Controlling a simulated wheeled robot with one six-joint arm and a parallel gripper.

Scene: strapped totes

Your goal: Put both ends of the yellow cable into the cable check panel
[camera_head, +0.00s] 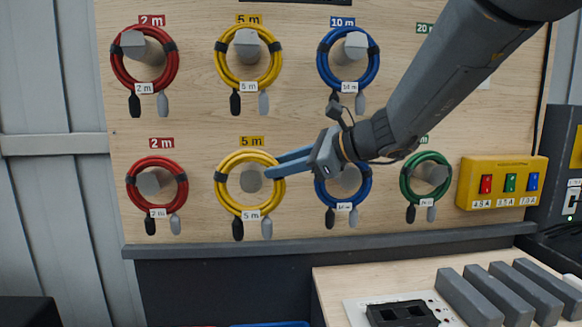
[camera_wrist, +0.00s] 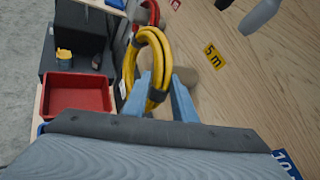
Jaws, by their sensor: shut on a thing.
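A yellow coiled cable (camera_head: 224,196) with a "5 m" tag hangs on the lower peg of the wooden board. Its black end (camera_head: 238,229) and grey end (camera_head: 267,228) hang free below. My gripper (camera_head: 272,163) reaches in from the right and is shut on the coil's upper right side. The coil also shows between the blue fingers in the wrist view (camera_wrist: 155,47). A second yellow cable (camera_head: 222,60) hangs on the peg above. A pale plate with a black socketed block (camera_head: 402,313) lies on the bench; I cannot tell whether it is the check panel.
Red (camera_head: 131,188), blue (camera_head: 324,62) and green (camera_head: 406,185) coils hang on neighbouring pegs; my arm partly covers the lower blue one. A yellow fuse box (camera_head: 502,200) is at the right. Grey blocks (camera_head: 468,298) stand on the bench. The wrist view shows a red bin (camera_wrist: 75,95).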

